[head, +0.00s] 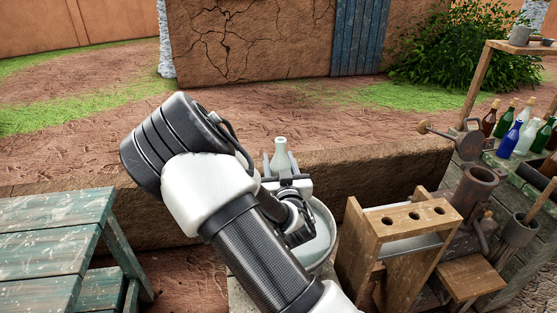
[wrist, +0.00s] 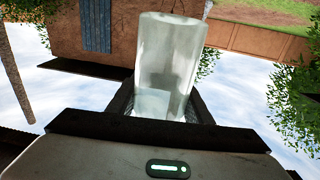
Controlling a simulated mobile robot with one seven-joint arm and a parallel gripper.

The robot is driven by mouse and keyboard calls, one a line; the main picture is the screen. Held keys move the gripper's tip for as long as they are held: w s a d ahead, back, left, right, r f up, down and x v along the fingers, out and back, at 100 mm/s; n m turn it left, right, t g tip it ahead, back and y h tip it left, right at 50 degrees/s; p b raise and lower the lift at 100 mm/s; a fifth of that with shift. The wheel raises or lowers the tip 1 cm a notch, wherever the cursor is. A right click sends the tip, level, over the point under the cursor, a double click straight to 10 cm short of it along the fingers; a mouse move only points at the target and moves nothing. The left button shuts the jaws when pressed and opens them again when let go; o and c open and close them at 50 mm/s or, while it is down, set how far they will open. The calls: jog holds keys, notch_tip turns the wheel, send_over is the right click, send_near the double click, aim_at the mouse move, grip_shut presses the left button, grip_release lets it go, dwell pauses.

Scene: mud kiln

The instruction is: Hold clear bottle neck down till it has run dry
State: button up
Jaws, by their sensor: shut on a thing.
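I cannot tell how much liquid is inside. A pale round basin (head: 325,230) lies below and right of the gripper, partly hidden by my arm.
Several coloured bottles (head: 511,138) stand on a bench at the right, near a rusty metal cylinder (head: 478,190). A green-painted table (head: 50,235) is at the left. A low mud wall (head: 350,170) runs behind.

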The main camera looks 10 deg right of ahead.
jog(key=m+b, duration=0.6)
jog(key=m, duration=0.1)
jog(key=shift+m, duration=0.4)
jog(key=shift+b, duration=0.3)
jog(key=m+b, duration=0.7)
jog(key=b, duration=0.1)
jog(key=shift+m, duration=0.4)
